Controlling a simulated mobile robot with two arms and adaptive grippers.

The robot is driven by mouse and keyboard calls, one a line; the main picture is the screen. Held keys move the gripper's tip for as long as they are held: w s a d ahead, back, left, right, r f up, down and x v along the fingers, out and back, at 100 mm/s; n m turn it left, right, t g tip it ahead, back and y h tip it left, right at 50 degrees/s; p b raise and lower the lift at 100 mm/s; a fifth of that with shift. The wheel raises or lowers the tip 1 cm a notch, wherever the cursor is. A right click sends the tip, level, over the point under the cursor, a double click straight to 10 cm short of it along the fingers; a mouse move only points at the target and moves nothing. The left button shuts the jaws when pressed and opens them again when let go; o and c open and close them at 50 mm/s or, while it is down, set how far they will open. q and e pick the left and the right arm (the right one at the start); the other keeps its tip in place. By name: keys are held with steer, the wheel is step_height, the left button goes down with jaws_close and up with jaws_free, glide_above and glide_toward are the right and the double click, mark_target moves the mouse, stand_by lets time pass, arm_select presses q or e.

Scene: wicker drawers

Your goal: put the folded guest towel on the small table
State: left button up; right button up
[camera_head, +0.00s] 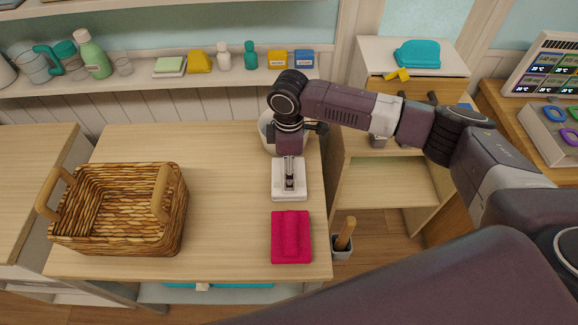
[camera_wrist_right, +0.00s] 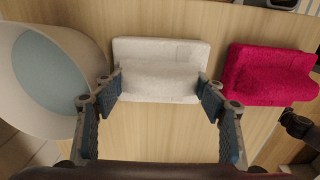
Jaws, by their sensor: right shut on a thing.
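A white folded towel (camera_head: 280,193) lies on the wooden tabletop (camera_head: 225,150), and it also shows in the right wrist view (camera_wrist_right: 158,58). My right gripper (camera_head: 289,178) reaches down over it. In the wrist view its fingers (camera_wrist_right: 160,84) are at the towel's two ends, shut on it. Whether the towel is clear of the tabletop I cannot tell. A pink folded towel (camera_head: 291,237) lies nearer the table's front edge, apart from the gripper; it is at the right in the wrist view (camera_wrist_right: 270,75). My left gripper is not in view.
A wicker basket (camera_head: 120,235) stands on the left of the tabletop. A white bowl (camera_head: 267,135) is close behind the gripper, partly hidden. A white-topped cabinet (camera_head: 440,62) at the back right bears a teal folded cloth (camera_head: 417,53). The tabletop's middle is clear.

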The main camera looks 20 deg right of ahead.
steer(key=o, duration=0.9)
step_height(320, 180, up, 12)
steer(key=shift+r+b, duration=0.15)
steer(key=shift+b, duration=0.75)
